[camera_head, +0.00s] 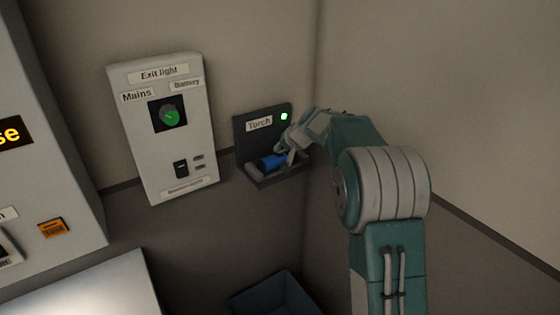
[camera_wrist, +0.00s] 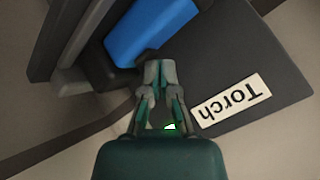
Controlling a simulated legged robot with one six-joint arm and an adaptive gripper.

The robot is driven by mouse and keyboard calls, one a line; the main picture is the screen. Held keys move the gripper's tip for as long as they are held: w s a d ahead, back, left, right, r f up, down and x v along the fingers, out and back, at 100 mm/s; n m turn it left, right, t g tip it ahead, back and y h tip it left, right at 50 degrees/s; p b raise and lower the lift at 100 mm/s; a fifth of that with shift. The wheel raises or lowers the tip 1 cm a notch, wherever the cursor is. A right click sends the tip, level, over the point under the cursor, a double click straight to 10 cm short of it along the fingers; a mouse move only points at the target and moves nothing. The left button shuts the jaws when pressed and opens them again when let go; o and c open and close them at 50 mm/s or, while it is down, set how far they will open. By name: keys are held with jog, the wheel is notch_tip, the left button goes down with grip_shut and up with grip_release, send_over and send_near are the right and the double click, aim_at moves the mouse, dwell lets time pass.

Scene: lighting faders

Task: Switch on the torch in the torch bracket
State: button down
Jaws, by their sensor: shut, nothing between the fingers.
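The torch (camera_head: 271,162) is blue and dark grey and lies in the dark torch bracket (camera_head: 246,140), which has a "Torch" label, on the wall near the corner. A small green light glows at the bracket's upper right. In the wrist view the torch's blue body (camera_wrist: 150,32) is just beyond my fingertips, and the bracket's back plate (camera_wrist: 262,55) lies to the right. My gripper (camera_head: 283,148) is shut and empty, at the bracket beside the torch; its fingertips also show in the wrist view (camera_wrist: 159,72). I cannot tell whether they touch the torch. No torch switch is clearly visible.
An "Exit light" box (camera_head: 182,150) with a green knob is on the wall left of the bracket. A larger grey cabinet (camera_head: 60,165) stands at the far left. A dark blue bin (camera_head: 273,297) is below. The right wall is close to my arm.

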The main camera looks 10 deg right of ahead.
aim_at(280, 155)
jog(key=shift+f, duration=0.15)
dwell(0.3)
jog(key=shift+r, duration=0.6)
jog(key=shift+r, duration=3)
jog(key=shift+s, duration=0.1)
